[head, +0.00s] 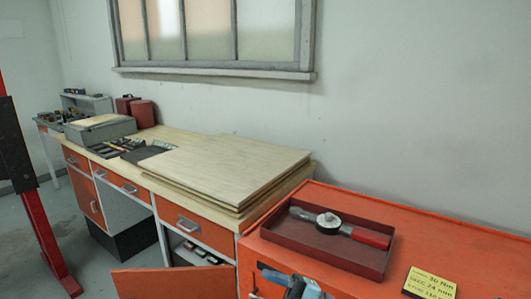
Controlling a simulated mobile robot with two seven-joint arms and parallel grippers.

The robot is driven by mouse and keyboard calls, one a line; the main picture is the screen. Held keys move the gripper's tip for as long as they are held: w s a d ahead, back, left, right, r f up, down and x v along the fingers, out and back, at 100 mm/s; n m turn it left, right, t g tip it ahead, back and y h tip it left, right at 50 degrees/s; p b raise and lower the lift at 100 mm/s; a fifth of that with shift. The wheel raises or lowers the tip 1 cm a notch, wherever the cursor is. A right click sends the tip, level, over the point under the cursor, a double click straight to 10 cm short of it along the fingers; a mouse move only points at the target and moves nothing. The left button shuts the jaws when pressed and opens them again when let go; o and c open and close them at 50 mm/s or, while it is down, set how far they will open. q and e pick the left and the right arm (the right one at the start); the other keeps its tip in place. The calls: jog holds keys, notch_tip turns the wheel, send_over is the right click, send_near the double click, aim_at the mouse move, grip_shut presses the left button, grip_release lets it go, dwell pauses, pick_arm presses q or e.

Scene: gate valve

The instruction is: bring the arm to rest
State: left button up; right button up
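Neither of my grippers and neither of my arms can be made out in the head view. No gate valve shows either. A torque wrench (328,222) with a round dial and a red handle lies in a dark red tray (358,263). The tray sits on top of an orange cabinet (442,228) at the lower right. A blue and grey tool-like object (303,289) is cut off by the bottom edge, so I cannot tell what it is.
A yellow note (429,283) lies right of the tray. A wooden workbench (140,178) with orange drawers runs along the wall, bearing stacked boards (226,165), a grey case (99,131) and small tools. A red post (47,238) stands at left. An orange door (172,283) hangs open.

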jog(key=s+d+f+m+t+h, duration=0.1)
jog(key=d+f+m+t+h, duration=0.65)
jog(key=m+t, duration=0.65)
jog(key=s+d+f+m+g+h, duration=0.3)
jog(key=s+d+f+m+h, duration=0.25)
jog(key=s+f, duration=0.4)
jog(key=s+d+f+m+g+h, duration=0.3)
jog(key=s+d+f+m+h, duration=0.3)
jog(key=f, duration=0.6)
pick_arm(q)
notch_tip(320, 180, up, 12)
jog(key=p, duration=1.3)
jog(key=shift+s+a, duration=0.2)
jog(key=shift+a, duration=0.2)
pick_arm(e)
jog(key=s+r, duration=0.3)
jog(key=r, duration=0.8)
jog(key=shift+d+r+n, duration=0.2)
jog(key=shift+r+n, duration=0.1)
jog(key=shift+n, duration=0.05)
pick_arm(q)
jog(key=shift+d, duration=0.1)
